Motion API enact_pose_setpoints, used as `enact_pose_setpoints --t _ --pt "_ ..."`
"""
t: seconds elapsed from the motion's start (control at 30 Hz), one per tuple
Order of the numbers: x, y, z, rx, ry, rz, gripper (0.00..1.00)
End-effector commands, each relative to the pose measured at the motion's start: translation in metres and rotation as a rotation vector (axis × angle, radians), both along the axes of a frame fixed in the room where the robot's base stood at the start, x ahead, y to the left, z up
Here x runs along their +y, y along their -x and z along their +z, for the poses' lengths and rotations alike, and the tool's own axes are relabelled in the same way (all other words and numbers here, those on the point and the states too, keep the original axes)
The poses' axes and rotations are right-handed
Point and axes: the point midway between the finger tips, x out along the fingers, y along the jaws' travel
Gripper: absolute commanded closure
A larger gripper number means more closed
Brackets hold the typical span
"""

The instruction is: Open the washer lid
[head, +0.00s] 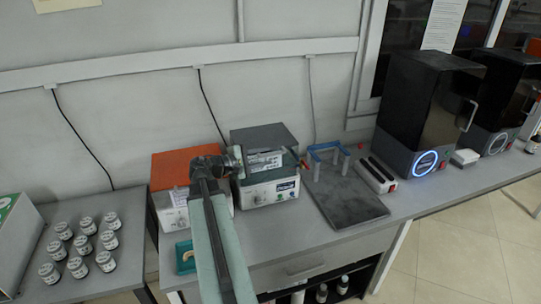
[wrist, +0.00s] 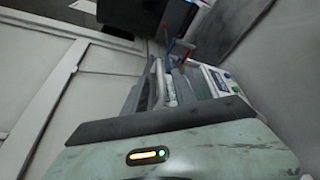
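A white box-shaped device with a dark grey top (head: 264,137) stands on the bench against the wall. My arm reaches up from the bottom of the head view, and my gripper (head: 237,161) is at the left side of this device, near the upper front. I cannot tell whether it touches the lid. The fingertips are too small to read in the head view and do not show clearly in the wrist view.
An orange-topped device (head: 180,163) stands close on the left, partly behind my arm. To the right are a dark grey board (head: 345,197), a blue-topped frame (head: 326,148) and a black machine (head: 425,100). Several capped jars (head: 78,268) stand on the left table.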

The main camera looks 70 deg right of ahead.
Motion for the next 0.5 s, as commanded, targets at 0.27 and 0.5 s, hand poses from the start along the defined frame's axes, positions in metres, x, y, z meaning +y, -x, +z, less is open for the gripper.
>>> enact_pose_setpoints --t 0.27,0.5 --pt "-0.038 0.019 -0.012 -0.001 -0.001 0.008 0.67" --pt "-0.045 0.024 -0.013 -0.001 -0.001 0.011 0.67"
